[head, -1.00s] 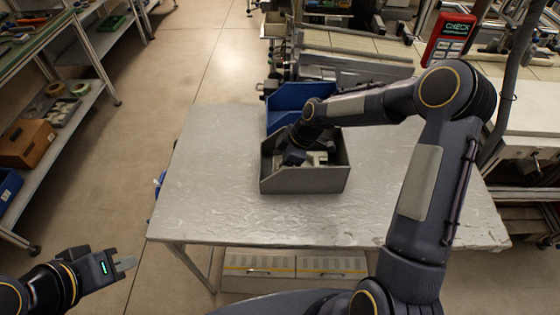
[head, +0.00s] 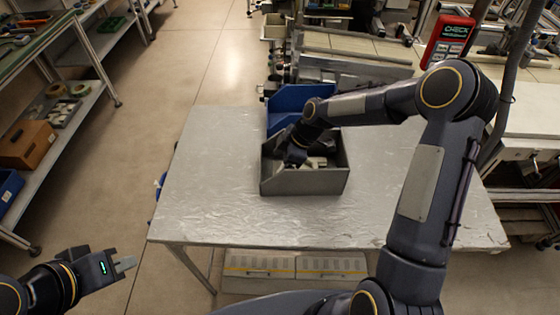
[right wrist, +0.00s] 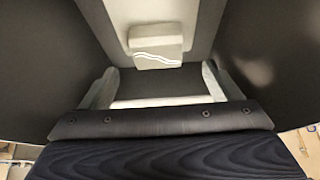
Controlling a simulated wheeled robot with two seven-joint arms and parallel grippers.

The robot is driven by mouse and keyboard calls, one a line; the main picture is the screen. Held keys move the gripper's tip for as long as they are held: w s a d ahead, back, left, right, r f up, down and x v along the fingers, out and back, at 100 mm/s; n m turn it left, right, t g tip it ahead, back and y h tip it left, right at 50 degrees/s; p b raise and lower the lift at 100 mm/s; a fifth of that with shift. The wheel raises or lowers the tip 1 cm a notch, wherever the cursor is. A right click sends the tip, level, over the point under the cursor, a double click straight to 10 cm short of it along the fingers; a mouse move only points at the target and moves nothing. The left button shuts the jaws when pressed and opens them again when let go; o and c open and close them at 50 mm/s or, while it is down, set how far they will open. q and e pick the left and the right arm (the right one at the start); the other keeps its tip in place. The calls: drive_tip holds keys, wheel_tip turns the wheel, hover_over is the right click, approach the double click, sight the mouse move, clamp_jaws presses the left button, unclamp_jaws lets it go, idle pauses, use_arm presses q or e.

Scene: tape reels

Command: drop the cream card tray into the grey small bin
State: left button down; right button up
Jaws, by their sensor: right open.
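The grey small bin (head: 304,184) stands on the metal-topped table with its open top up. My right gripper (head: 303,162) reaches down inside it, partly hidden by my wrist and the bin wall. Pale pieces of the cream card tray (head: 319,163) show in the bin beside it. In the right wrist view the two fingers of my right gripper (right wrist: 160,88) stand wide apart, open, with dark bin walls on both sides. A cream block-like part (right wrist: 155,38) lies beyond the fingertips, apart from them. My left gripper (head: 125,264) hangs off the table at lower left, seen side-on.
A blue bin (head: 290,100) stands right behind the grey bin. The table (head: 215,215) is clear to the left and front. A shelf with a brown box (head: 27,143) is at left. A red CHECK device (head: 450,40) is at upper right.

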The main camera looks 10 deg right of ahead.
drive_tip(key=b+v, duration=0.1)
drive_tip(key=v, duration=1.1)
drive_tip(key=s+d+r+m+t+h, duration=0.1)
drive_tip(key=s+r+m, duration=0.25)
drive_tip(key=s, duration=0.35)
drive_tip(key=s+d+r+m+t+h, duration=0.1)
drive_tip(key=s+r+m, duration=0.25)
drive_tip(key=s, duration=0.35)
drive_tip(key=s+f+m+t, duration=0.2)
drive_tip(key=s+m, duration=0.8)
drive_tip(key=s, duration=0.3)
drive_tip(key=shift+a, duration=0.25)
